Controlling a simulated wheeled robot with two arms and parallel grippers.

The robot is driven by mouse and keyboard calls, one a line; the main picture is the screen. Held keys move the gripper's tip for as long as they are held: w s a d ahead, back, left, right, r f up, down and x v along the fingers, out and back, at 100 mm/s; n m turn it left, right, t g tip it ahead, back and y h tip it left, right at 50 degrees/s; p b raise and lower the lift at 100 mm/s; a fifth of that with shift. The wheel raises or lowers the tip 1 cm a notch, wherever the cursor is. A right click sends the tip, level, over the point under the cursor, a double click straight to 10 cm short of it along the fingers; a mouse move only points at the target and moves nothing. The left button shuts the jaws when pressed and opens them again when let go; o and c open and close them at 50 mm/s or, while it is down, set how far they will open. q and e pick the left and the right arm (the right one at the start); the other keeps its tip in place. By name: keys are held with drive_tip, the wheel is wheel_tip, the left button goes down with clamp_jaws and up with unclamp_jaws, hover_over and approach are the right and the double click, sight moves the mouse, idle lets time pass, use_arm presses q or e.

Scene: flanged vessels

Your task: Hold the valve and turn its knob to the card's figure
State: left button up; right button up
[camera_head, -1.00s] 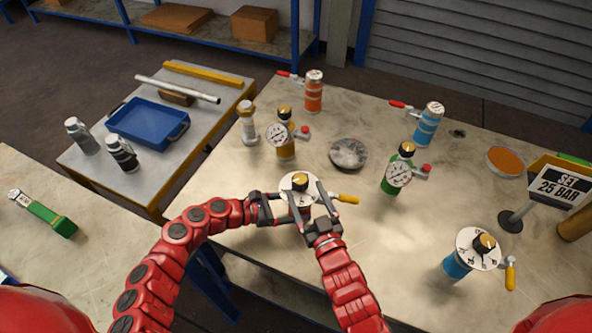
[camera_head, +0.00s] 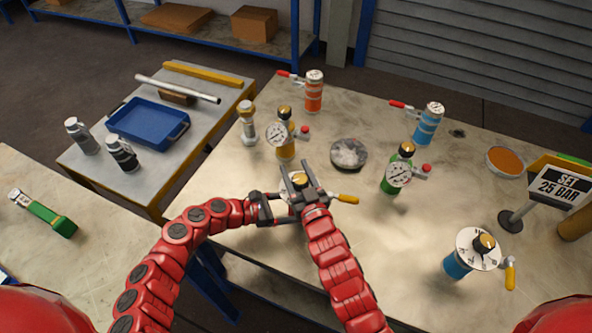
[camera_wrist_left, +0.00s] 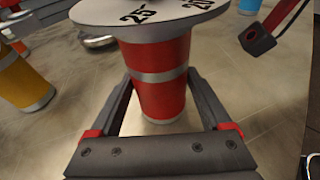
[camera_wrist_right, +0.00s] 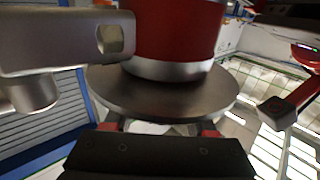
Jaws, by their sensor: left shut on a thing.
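The red valve (camera_wrist_left: 160,80) with a silver band stands between my left gripper's fingers (camera_wrist_left: 160,110), which are shut on its body. Its white dial (camera_wrist_left: 140,10) shows 25 and 20 in the left wrist view. A yellow lever (camera_head: 347,198) sticks out to its right. My left gripper also shows in the head view (camera_head: 268,208). My right gripper (camera_head: 299,172) is over the dial, its fingers apart on both sides of the knob (camera_head: 299,179). The right wrist view shows the dial disc's underside (camera_wrist_right: 165,92), hiding the fingertips. The card (camera_head: 560,185) reads "SET 25 BAR".
Green (camera_head: 395,177) and yellow (camera_head: 284,148) gauge vessels stand behind the valve, with a grey round dish (camera_head: 349,154) between them. A blue valve with a white dial (camera_head: 478,248) stands at front right. Orange (camera_head: 314,92) and blue-banded (camera_head: 428,124) vessels stand farther back.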

sight(301, 188)
clamp_jaws()
drive_tip(key=shift+h, duration=0.3)
drive_tip(key=shift+w+d+m+t+h, duration=0.15)
drive_tip(key=shift+m+t+h, duration=0.25)
drive_tip(key=shift+m+h, duration=0.45)
drive_tip(key=shift+o, duration=2.4)
unclamp_jaws()
drive_tip(key=v, duration=1.1)
drive_tip(key=shift+s+d, duration=0.2)
drive_tip(key=shift+s, duration=0.4)
